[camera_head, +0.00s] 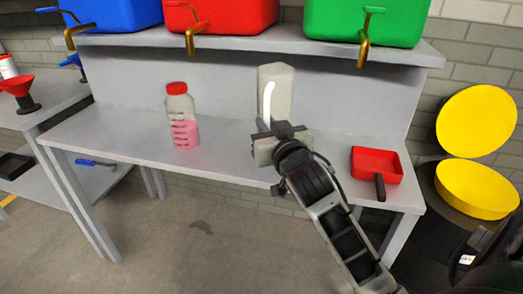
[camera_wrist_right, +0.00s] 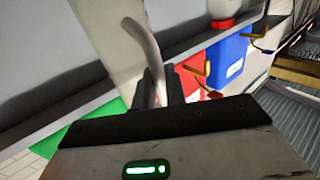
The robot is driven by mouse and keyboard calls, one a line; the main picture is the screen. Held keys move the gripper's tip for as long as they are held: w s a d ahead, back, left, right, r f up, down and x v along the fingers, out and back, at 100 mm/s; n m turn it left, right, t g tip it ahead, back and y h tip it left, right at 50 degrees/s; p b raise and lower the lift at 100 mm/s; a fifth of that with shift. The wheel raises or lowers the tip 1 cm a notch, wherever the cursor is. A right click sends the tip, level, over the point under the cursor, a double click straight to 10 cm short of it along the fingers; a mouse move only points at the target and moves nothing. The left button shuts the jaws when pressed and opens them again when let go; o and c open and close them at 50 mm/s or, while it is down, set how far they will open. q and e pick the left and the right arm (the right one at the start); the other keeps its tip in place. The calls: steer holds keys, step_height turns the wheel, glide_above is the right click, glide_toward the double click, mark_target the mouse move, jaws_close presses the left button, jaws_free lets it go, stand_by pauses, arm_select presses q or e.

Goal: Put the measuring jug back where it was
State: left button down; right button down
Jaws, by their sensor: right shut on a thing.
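The measuring jug (camera_head: 281,88) is pale and translucent, with a light curved handle. It is upright, in front of the grey back panel at the middle of the workbench. My right gripper (camera_head: 267,128) reaches in from the lower right and is shut on the lower part of the handle. The gripper hides the jug's base, so I cannot tell whether it touches the bench top. In the right wrist view the handle (camera_wrist_right: 144,45) runs down between the fingers (camera_wrist_right: 160,90), with the jug's pale wall (camera_wrist_right: 95,35) behind. My left gripper is not in view.
A red-capped bottle with pink liquid (camera_head: 182,118) stands left on the workbench (camera_head: 110,140). A red dustpan (camera_head: 377,165) lies right. Blue (camera_head: 115,12), red (camera_head: 220,14) and green (camera_head: 365,20) tanks with brass taps overhang from the shelf. Yellow-lidded bin (camera_head: 476,188) stands at far right.

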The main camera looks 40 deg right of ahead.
step_height(320, 180, down, 7)
steer(key=w+b, duration=0.1)
steer(key=w, duration=0.2)
steer(key=shift+d+r, duration=0.2)
steer(key=shift+f, duration=0.1)
steer(key=c, duration=1.4)
jaws_free()
steer(key=shift+c, duration=0.2)
